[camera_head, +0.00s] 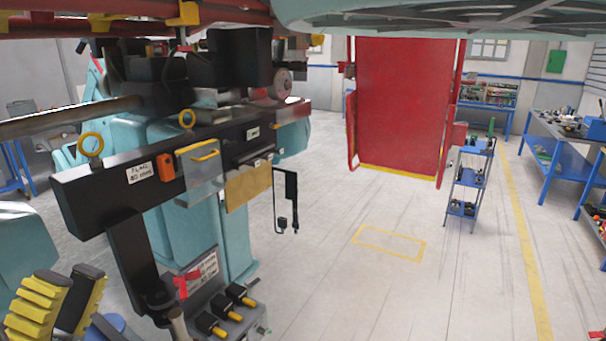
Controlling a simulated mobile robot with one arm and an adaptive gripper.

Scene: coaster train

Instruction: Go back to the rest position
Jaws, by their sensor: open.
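My gripper (69,274) shows at the bottom left corner of the head view. Its two black fingers with yellow ribs point upward and stand apart, with nothing seen between them. The frame's lower edge cuts off its lower part, and most of my arm is out of view. The fingers are left of the coaster train's dark underside beam (110,187); I cannot tell the exact distance between them.
The teal train structure (190,215) fills the left side. A red panel (405,105) hangs mid-view. A blue shelf cart (470,180) and workbench (560,150) stand right. The floor (400,290) in the middle is clear.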

